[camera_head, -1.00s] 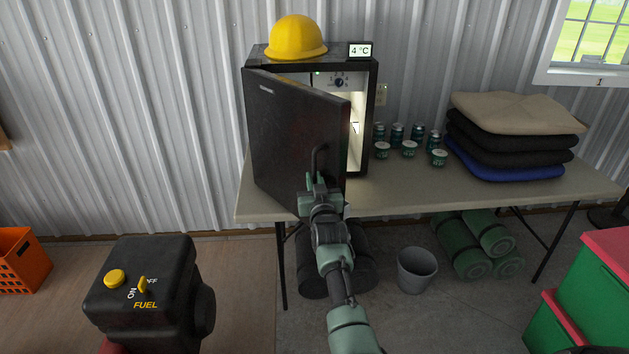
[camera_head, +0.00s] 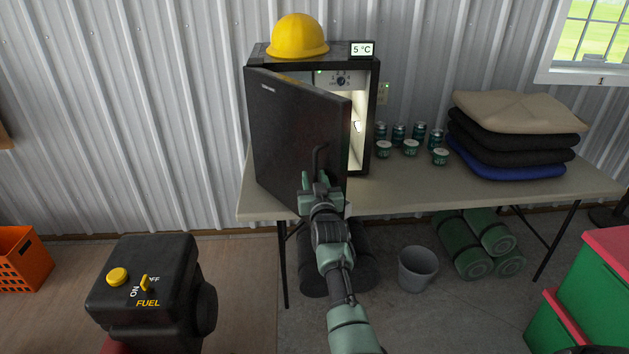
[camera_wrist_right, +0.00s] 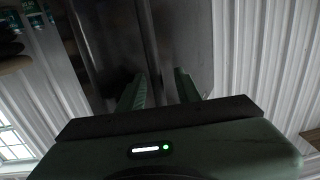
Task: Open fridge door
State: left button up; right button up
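The small black fridge (camera_head: 372,110) stands on the table. Its dark door (camera_head: 290,135) is partly open, swung out to the left, with the lit interior (camera_head: 356,125) showing along its right side. A thin dark handle (camera_head: 316,160) is on the lower right of the door front. My right gripper (camera_head: 312,182) is at the handle's lower end. In the right wrist view its two green fingers (camera_wrist_right: 160,88) are apart in front of the dark door (camera_wrist_right: 185,40). Whether the handle lies between them or beside them I cannot tell. My left gripper is out of view.
A yellow hard hat (camera_head: 298,37) and a display (camera_head: 362,49) reading 5 °C are on the fridge top. Several cans (camera_head: 398,133) and folded blankets (camera_head: 512,140) are on the table (camera_head: 420,198). A black fuel unit (camera_head: 147,285) stands at lower left.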

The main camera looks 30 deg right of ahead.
jog(key=v, duration=0.7)
jog(key=shift+s+a+b, duration=0.2)
jog(key=shift+s+b, duration=0.1)
jog(key=shift+b, duration=0.1)
jog(key=shift+r, duration=0.1)
